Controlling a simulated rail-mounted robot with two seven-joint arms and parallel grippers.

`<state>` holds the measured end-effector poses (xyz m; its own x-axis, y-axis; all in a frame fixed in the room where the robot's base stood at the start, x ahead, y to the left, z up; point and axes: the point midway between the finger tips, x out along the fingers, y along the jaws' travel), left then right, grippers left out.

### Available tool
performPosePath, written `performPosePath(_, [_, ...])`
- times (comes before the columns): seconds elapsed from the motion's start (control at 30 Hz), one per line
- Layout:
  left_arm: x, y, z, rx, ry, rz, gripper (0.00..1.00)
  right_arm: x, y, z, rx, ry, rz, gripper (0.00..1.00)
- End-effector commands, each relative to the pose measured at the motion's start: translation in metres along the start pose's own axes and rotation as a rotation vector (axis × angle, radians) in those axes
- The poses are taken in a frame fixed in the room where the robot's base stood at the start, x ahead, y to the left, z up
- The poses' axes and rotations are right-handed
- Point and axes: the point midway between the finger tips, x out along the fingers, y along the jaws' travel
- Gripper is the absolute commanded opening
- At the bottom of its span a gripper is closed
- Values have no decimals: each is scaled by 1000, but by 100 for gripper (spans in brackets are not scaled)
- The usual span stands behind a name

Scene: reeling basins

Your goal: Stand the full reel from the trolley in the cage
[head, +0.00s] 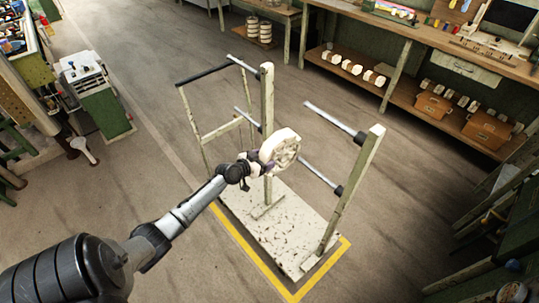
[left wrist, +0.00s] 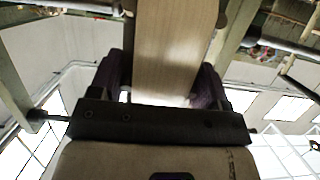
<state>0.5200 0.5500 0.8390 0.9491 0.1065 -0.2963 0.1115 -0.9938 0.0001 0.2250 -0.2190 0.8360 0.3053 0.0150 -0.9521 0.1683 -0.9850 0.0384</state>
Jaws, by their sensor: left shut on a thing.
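A cream, round reel (head: 284,146) is held in my left gripper (head: 268,166), beside an upright post of the trolley. In the left wrist view the reel (left wrist: 167,45) shows as a broad pale band between the two dark purple fingers of the gripper (left wrist: 162,85). The fingers are shut on it from both sides. The trolley (head: 292,262) has a chipped white base, upright posts, pale bars sticking out and a black handle bar. The reel looks raised well above the base; whether it touches a bar is hidden. I cannot make out a cage for certain. My right gripper is not in view.
Yellow floor lines (head: 259,262) run around the trolley base. A workbench (head: 400,27) with boxes on its lower shelf stands at the back right. A green machine (head: 104,107) stands at the left. Open floor lies between them.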

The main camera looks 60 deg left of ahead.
Motion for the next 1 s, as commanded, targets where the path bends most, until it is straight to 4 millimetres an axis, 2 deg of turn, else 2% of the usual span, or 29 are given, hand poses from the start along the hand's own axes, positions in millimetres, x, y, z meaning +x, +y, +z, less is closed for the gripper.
performPosePath(0.3, [-38,0,-3,1,1,0,42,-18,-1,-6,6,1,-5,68])
performPosePath(1.0, [-118,0,-2,3,1,0,42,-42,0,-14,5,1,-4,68])
